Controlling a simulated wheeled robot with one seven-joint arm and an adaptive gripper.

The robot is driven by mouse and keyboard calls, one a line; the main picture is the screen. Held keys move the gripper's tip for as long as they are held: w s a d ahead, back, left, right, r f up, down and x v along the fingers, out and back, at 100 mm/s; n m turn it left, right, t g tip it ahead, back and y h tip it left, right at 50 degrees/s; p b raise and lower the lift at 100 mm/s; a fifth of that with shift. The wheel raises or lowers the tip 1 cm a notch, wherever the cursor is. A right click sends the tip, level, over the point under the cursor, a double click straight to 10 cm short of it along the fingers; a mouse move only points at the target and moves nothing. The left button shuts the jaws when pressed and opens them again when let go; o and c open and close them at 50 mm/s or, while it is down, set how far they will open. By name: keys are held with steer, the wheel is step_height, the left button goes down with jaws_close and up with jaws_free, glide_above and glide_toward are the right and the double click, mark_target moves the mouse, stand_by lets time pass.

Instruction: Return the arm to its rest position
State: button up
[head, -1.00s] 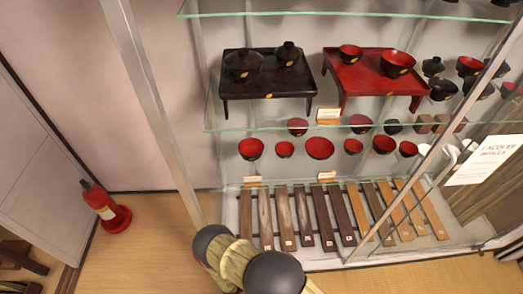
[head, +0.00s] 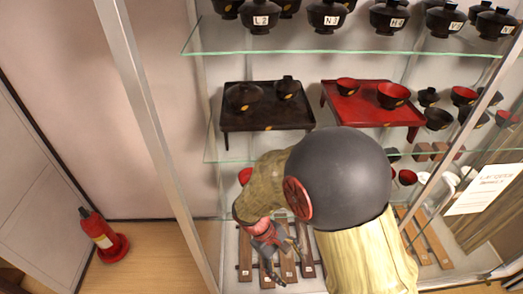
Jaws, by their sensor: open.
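My arm rises from the bottom of the head view and bends over in front of a glass display case. My gripper (head: 272,262) hangs at the end of the arm, pointing down, with its fingers apart. It appears in front of the wooden strips (head: 245,255) at the bottom of the case. I see nothing between the fingers. The arm hides much of the lower shelf and the bowls on it.
The case has glass shelves (head: 330,50) and a metal post (head: 150,130). A black tray table (head: 235,120) and a red one (head: 375,113) hold lacquer bowls. A fire extinguisher (head: 100,238) stands at the left. A sign (head: 485,187) hangs at right.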

steer(key=s+d+r+m+t+y, duration=0.1)
steer(key=s+d+r+m+t, duration=0.1)
steer(key=r, duration=0.8)
steer(key=s+d+r+m+t+y+p, duration=0.1)
steer(key=s+d+r+m+t+y, duration=0.1)
steer(key=r, duration=0.8)
steer(key=s+d+r+m+t+y, duration=0.2)
steer(key=s+d+r+m+t, duration=0.1)
steer(key=r, duration=0.7)
steer(key=s+d+m, duration=0.1)
steer(key=d+m, duration=0.1)
steer(key=d, duration=0.1)
steer(key=shift+d+r+t, duration=0.3)
steer(key=shift+r+t, duration=0.1)
steer(key=shift+c, duration=1.1)
